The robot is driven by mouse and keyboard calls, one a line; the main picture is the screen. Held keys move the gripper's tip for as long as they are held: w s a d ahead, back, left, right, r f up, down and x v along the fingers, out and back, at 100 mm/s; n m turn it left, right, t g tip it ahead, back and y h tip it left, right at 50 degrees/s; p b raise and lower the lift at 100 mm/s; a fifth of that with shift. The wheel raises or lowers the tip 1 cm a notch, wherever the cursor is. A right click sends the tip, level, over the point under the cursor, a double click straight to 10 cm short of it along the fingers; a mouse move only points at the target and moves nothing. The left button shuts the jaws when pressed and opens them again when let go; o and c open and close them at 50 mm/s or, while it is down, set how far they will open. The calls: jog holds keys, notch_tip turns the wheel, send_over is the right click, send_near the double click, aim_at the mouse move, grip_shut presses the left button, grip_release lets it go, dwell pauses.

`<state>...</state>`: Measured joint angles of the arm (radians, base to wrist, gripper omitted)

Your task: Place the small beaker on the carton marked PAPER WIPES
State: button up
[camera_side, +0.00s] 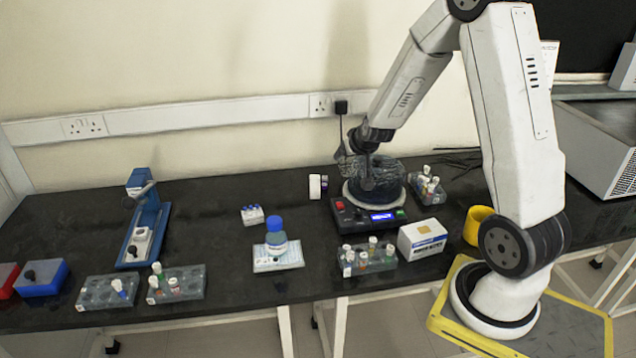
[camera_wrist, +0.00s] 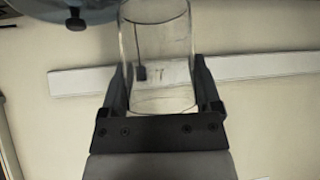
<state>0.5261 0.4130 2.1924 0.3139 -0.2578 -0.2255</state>
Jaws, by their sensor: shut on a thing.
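My gripper (camera_side: 358,160) is at the back of the bench, above and beside the dark round vessel. In the wrist view its jaws (camera_wrist: 160,80) are shut on a clear glass beaker (camera_wrist: 156,45), one finger on each side. A small white carton (camera_side: 422,240) with a yellow-orange label on top stands near the bench's front edge, to the right of and in front of my gripper. Its lettering is too small to read. Nothing rests on its top.
The dark vessel (camera_side: 376,180) sits on a device with a lit blue display (camera_side: 383,216), between gripper and carton. A tube rack (camera_side: 368,257) stands left of the carton, a yellow roll (camera_side: 478,225) right. A blue-capped bottle (camera_side: 276,238) stands further left.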

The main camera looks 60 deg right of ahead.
jog(key=s+d+m+g+h, duration=0.4)
jog(key=s+d+m+g, duration=0.15)
jog(key=s+m, duration=0.5)
jog(key=s+a+f+m+g, duration=0.1)
jog(key=s+m+g, duration=0.1)
jog(key=s, duration=0.3)
jog(key=s+a+f+m+g+y, duration=0.1)
jog(key=s+a+m+g, duration=0.1)
jog(key=s, duration=0.4)
jog(key=shift+s+f+m+g, duration=0.2)
jog(key=shift+f+m+g, duration=0.2)
jog(key=shift+g, duration=0.25)
jog(key=shift+a, duration=0.1)
send_over(424, 229)
jog(key=shift+f, duration=2.15)
jog(key=shift+f, duration=0.1)
jog(key=shift+f, duration=1.7)
jog(key=shift+f, duration=0.2)
